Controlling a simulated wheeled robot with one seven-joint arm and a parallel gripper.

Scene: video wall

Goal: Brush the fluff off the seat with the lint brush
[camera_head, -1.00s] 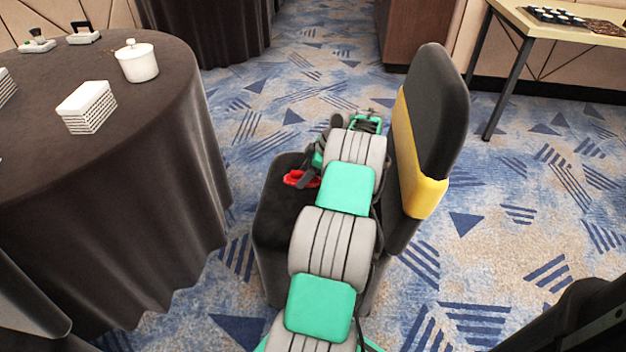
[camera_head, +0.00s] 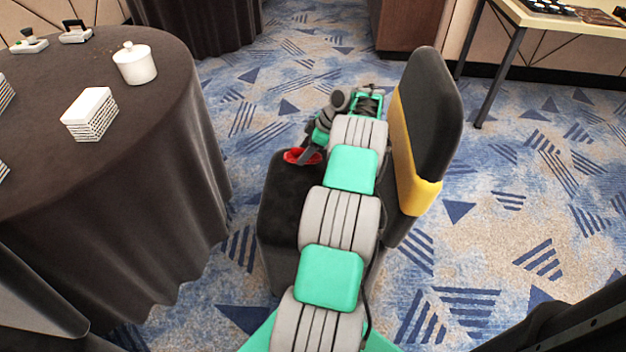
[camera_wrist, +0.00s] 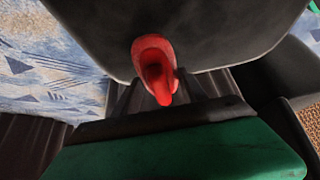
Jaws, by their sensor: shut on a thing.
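A red lint brush (camera_head: 303,156) is in my gripper (camera_head: 312,150), over the far part of the dark chair seat (camera_head: 280,205). In the wrist view the red brush (camera_wrist: 155,62) shows between the fingers, with the dark seat (camera_wrist: 215,35) behind it. Whether the brush touches the seat is unclear. My arm covers the right part of the seat. I cannot make out fluff on the part of the seat that shows. The black chair back (camera_head: 432,100) with a yellow band stands to the right of my arm.
A round table (camera_head: 150,185) with a dark cloth stands at left, bearing a white pot (camera_head: 134,63) and a stack of white napkins or cards (camera_head: 90,113). A light side table (camera_head: 560,22) is at top right. Carpet is clear right of the chair.

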